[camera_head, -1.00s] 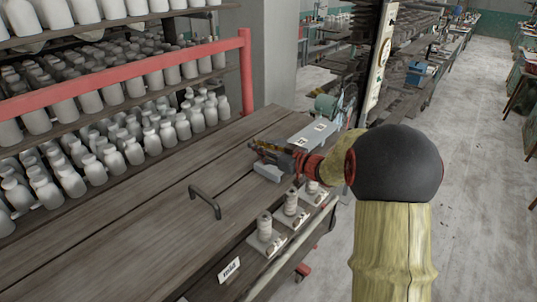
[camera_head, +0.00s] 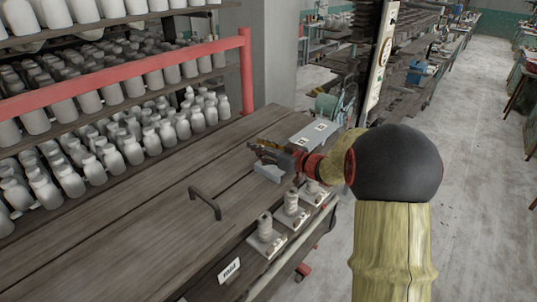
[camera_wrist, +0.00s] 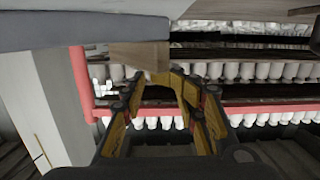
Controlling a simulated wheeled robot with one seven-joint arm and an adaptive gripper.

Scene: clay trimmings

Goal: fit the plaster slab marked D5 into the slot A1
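My gripper (camera_head: 262,152) is over the far part of the wooden bench, with its fingers pointing left. In the wrist view its yellow-padded fingers (camera_wrist: 158,100) stand apart, and shelves show between them; nothing is held. A pale grey block (camera_head: 268,173) lies on the bench just below and in front of the gripper; no marking is readable on it. A grey box (camera_head: 312,133) with two small white labels lies behind the gripper; the labels are too small to read. I cannot make out D5, A1 or a slot opening.
White spool-like stacks on flat plates, such as this near one (camera_head: 265,230), line the bench's right edge. A dark handle (camera_head: 205,202) stands on the bench (camera_head: 140,225). Shelves of white bottles (camera_head: 130,150) with a red rail (camera_head: 120,80) border the left.

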